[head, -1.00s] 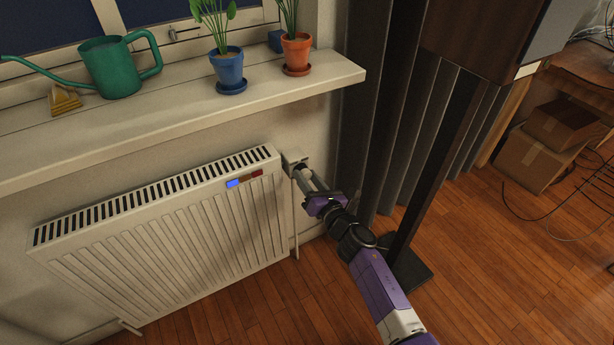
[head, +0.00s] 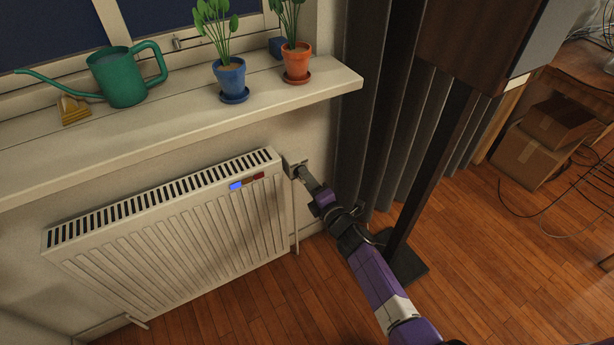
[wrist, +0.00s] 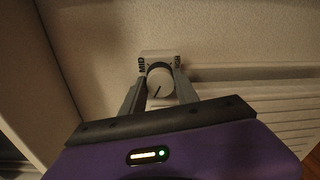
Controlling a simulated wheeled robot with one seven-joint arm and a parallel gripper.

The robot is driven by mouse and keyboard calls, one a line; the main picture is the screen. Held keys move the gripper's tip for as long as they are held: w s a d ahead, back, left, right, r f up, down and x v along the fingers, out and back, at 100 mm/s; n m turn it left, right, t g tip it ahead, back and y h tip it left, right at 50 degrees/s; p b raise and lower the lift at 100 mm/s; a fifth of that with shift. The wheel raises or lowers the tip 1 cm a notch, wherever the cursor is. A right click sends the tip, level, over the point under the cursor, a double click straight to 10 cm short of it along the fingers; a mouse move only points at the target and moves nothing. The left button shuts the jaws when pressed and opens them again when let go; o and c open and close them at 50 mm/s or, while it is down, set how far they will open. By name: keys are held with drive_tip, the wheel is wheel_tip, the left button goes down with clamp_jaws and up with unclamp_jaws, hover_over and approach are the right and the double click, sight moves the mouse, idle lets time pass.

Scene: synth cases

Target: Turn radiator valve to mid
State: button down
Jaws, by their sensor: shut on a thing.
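The radiator valve (head: 293,161) sits on the wall at the radiator's upper right corner. In the wrist view its round pale knob (wrist: 160,80) stands between the two fingers of my gripper (wrist: 158,84), which is shut on it from both sides. A dark mark on the knob's face slants toward the lower left. A MID label (wrist: 142,66) shows on the housing left of the knob. In the head view my gripper (head: 304,174) hides most of the knob.
The white radiator (head: 170,235) bears a blue and red strip (head: 246,181). The windowsill (head: 200,125) overhangs it, with a green watering can (head: 122,78) and two potted plants. A grey curtain (head: 362,120) and a dark stand (head: 430,180) are close right of my arm.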

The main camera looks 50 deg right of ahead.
drive_tip(key=m+p, duration=0.3)
drive_tip(key=m, duration=0.7)
drive_tip(key=m+p, duration=0.3)
drive_tip(key=m, duration=0.7)
drive_tip(key=shift+f+m+t+y, duration=0.15)
drive_tip(key=shift+m+t+y, duration=0.15)
drive_tip(key=shift+m+y, duration=0.1)
idle(0.4)
drive_tip(key=c, duration=0.9)
unclamp_jaws()
